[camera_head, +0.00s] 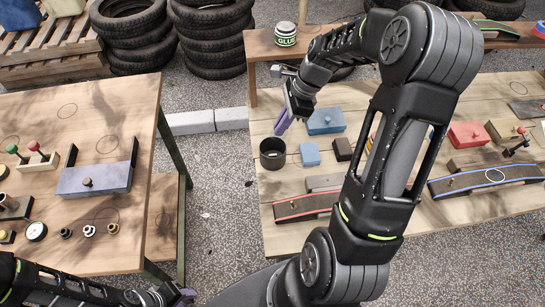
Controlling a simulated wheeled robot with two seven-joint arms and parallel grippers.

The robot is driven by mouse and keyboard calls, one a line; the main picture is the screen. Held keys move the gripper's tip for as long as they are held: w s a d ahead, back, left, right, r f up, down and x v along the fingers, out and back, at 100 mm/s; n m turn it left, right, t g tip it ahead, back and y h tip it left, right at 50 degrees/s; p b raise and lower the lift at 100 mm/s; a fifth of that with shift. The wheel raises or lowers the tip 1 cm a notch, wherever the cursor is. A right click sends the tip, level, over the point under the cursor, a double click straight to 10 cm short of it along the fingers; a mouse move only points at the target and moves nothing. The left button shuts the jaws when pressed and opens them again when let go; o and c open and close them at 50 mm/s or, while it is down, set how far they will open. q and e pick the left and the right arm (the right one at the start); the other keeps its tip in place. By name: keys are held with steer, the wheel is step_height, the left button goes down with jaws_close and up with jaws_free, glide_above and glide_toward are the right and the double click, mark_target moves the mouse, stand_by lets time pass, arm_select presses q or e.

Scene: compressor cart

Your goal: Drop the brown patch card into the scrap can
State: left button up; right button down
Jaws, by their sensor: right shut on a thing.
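The black open-topped can (272,158), which looks like the scrap can, stands upright near the left end of the right-hand wooden table. My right gripper (284,120) points down just above and slightly right of the can's rim, apart from it. I cannot pick out the brown patch card for certain. My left gripper (186,294) is low at the bottom edge, partly in view, and its jaw state is unclear.
Blue boxes (325,121) and a small dark block (343,149) stand right of the can. A glue tin (286,34) stands on the shelf behind. My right arm hides the table's middle. The left table (100,110) holds a grey-purple box and small parts. A gap separates the tables.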

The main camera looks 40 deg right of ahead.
steer(key=shift+f+b, duration=1.75)
steer(key=shift+f, duration=0.55)
steer(key=c, duration=1.5)
jaws_free()
steer(key=v, duration=0.8)
steer(key=shift+b, duration=0.3)
steer(key=shift+f, duration=0.1)
